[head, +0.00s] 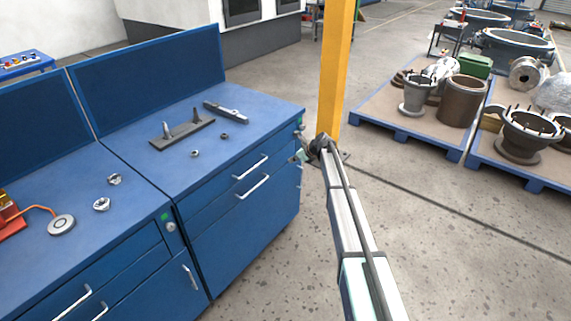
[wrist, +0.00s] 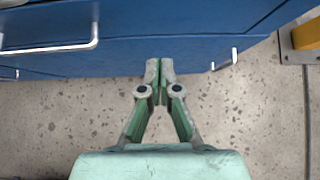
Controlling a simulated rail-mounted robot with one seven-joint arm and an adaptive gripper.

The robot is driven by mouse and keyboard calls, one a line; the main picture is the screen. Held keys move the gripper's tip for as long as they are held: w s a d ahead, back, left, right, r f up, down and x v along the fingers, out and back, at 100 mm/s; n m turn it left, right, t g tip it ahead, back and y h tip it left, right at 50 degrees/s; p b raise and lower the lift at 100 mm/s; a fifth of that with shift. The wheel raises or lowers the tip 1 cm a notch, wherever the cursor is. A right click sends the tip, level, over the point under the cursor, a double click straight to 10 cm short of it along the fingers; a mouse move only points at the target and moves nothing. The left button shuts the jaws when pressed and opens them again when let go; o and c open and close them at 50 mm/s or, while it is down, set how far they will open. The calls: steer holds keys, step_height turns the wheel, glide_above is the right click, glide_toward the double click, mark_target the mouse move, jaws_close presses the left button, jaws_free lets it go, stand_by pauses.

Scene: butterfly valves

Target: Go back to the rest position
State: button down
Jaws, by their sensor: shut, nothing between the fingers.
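My gripper (wrist: 160,68) is shut and empty in the wrist view, its two fingertips together in front of the blue cabinet's lower drawer front. In the head view my gripper (head: 297,157) shows small at the end of my arm, beside the right front corner of the blue workbench (head: 250,101). I cannot tell from these views whether it touches the bench.
A grey fixture (head: 182,135), a grey bar tool (head: 226,111) and small metal parts lie on the bench. Drawer handles (head: 253,187) stick out of its front. A yellow post (head: 335,75) stands behind my arm. Pallets (head: 443,145) with valve parts are at right. Floor between is clear.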

steer(key=shift+b+v, duration=0.35)
steer(key=shift+v, duration=1.85)
